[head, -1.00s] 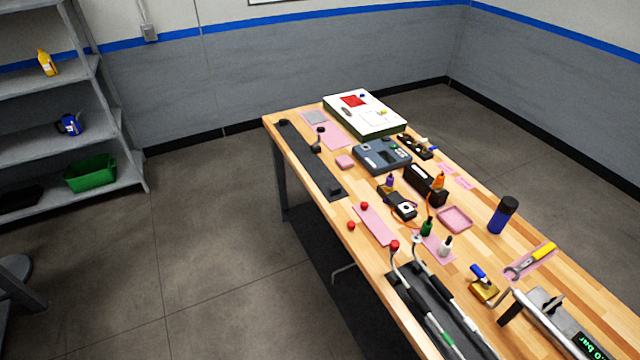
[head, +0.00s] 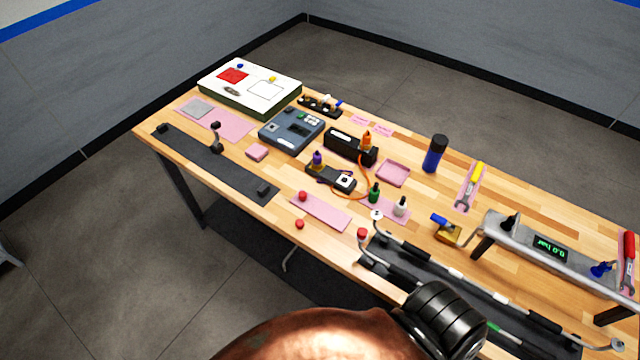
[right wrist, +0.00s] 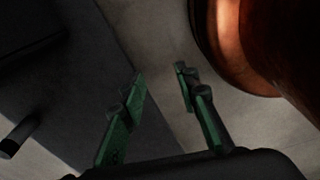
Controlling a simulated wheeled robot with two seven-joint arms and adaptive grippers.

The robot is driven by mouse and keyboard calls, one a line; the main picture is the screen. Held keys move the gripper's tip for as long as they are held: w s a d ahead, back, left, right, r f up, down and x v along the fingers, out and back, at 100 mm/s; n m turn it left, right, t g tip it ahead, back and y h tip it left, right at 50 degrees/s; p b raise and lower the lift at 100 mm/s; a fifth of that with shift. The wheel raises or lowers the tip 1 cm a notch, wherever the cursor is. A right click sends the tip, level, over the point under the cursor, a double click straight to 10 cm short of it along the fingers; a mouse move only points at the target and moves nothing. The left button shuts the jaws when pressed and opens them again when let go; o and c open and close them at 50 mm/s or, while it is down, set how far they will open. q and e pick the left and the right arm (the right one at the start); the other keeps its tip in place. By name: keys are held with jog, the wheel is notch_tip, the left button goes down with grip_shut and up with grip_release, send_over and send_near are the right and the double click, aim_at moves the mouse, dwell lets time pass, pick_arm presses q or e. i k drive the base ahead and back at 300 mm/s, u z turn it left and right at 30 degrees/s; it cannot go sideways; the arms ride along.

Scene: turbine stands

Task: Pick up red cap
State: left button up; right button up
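One small red cap (head: 299,224) lies on the bare wood near the table's front edge. A third red cap (head: 362,233) is on the end of a hose to the right. My right gripper (right wrist: 158,82) shows in the right wrist view with its green fingers apart and nothing between them. It points at the grey floor area, and no cap is in that view. My left gripper is in neither current view.
The wooden table (head: 395,261) is crowded with a blue-grey device (head: 291,130), a white-topped box (head: 248,88), a dark blue bottle (head: 434,154) and a gauge stand (head: 549,250). Hoses lie right of the caps. A black strip (head: 223,166) lies to their left. Floor is open in front.

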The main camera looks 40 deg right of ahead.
aim_at(302, 195)
jog(key=z, duration=0.9)
jog(key=i, duration=0.8)
jog(key=z, duration=0.9)
